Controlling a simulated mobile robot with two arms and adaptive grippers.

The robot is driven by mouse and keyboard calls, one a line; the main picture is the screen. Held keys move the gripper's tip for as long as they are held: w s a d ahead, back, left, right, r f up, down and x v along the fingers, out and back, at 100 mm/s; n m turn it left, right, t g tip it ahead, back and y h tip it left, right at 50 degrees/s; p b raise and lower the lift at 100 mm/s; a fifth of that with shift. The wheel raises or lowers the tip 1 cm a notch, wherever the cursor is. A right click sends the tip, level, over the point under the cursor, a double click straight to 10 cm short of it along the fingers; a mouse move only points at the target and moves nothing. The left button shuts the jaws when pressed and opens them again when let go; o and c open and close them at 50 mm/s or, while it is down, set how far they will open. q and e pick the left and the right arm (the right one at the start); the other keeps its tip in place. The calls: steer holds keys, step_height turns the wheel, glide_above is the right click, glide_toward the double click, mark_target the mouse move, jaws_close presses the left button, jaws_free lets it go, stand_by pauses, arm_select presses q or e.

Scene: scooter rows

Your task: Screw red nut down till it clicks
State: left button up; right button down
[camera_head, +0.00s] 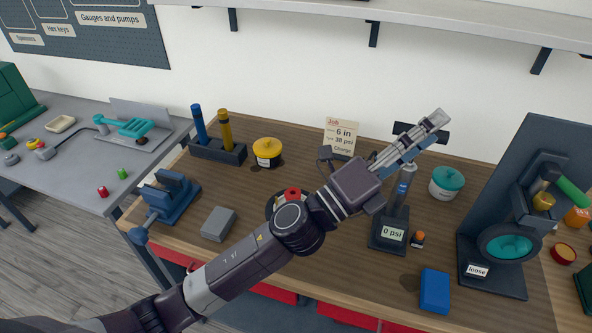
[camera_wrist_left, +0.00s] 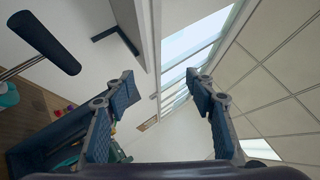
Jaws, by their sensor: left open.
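A red ring-shaped part (camera_head: 292,193), which may be the red nut, shows just behind my left arm in the head view. It sits on a round dark piece on the wooden bench, mostly hidden by my arm. My left gripper (camera_head: 432,120) is raised above the bench, up and right of the red part and well apart from it. In the left wrist view the jaws (camera_wrist_left: 162,82) are wide apart with nothing between them, facing the wall and ceiling. My right gripper is not in view.
A pump with a "0 psi" gauge (camera_head: 391,234) stands beneath my gripper. A "loose" labelled clamp stand (camera_head: 478,270) is at right, a blue block (camera_head: 435,291) in front. A blue vise (camera_head: 170,197) and grey block (camera_head: 218,224) are at left. A shelf (camera_head: 450,22) runs above.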

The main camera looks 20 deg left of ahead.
arm_select(q)
steer(key=s+d+f+m+g+h, duration=0.1)
steer(key=s+d+f+m+g, duration=0.3)
steer(key=m+g, duration=0.5)
steer(key=s+d+f+m+g, duration=0.2)
steer(key=s+d+m+g, duration=0.35)
steer(key=m, duration=0.55)
steer(key=m+y, duration=0.9)
steer(key=y, duration=1)
glide_toward(294, 192)
steer(key=shift+s+d+f+g, duration=0.15)
steer(key=shift+s+f+g, duration=0.1)
steer(key=shift+f, duration=0.4)
steer(key=shift+a+f, duration=0.1)
steer(key=shift+a, duration=0.15)
steer(key=f+p, duration=0.1)
steer(key=f, duration=0.1)
steer(key=f+p, duration=0.2)
steer(key=f, duration=0.1)
steer(key=shift+w+a+f, duration=0.25)
steer(key=shift+f, duration=0.1)
steer(key=shift+w+f, duration=0.1)
steer(key=shift+f, duration=0.7)
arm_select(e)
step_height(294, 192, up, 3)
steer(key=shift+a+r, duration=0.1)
